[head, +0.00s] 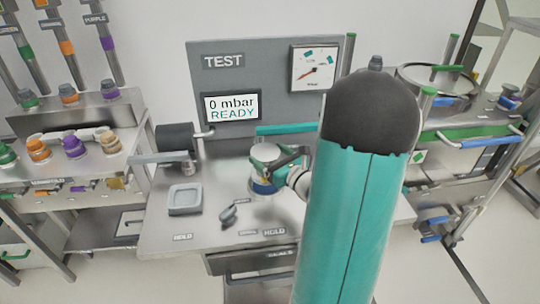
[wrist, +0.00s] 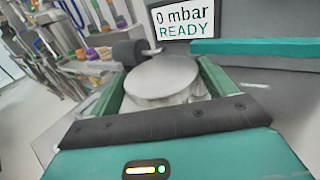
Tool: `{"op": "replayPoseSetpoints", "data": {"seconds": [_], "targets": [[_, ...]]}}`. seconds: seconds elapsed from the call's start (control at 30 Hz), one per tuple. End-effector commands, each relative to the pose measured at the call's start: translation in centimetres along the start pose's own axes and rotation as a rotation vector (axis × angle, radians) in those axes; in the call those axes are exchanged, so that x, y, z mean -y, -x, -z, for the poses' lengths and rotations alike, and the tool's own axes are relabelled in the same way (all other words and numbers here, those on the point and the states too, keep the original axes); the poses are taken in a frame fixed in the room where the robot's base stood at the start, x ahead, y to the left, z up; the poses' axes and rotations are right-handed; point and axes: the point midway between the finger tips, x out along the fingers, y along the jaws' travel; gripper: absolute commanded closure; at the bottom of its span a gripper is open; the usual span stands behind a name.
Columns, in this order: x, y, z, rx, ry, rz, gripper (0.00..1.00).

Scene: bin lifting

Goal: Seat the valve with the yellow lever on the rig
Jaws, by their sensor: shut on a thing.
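My gripper (head: 275,164) is shut on a round grey metal part, the valve (head: 265,152), above the middle of the test rig's bench. In the wrist view the valve's flat round top (wrist: 160,80) sits between the two green fingers of my gripper (wrist: 163,82). A blue band with a little yellow shows just below it in the head view. The lever cannot be made out, and the valve's underside and any contact with the seat are hidden. The rig's grey panel (head: 230,80) stands behind, its display (head: 231,107) reading 0 mbar READY.
A dark cylinder with a lever arm (head: 175,139) stands left of my gripper. A square grey tray (head: 185,200) and a small dark handle (head: 228,214) lie on the bench. Racks with coloured valves (head: 75,147) stand left.

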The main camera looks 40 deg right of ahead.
Motion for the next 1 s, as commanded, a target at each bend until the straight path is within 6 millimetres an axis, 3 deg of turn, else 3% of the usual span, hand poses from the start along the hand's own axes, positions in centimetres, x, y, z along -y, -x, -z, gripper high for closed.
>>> {"op": "replayPoseSetpoints", "data": {"seconds": [1.0], "targets": [[0.0,-0.1,1.3,0.005,0.002,0.000,0.71]]}}
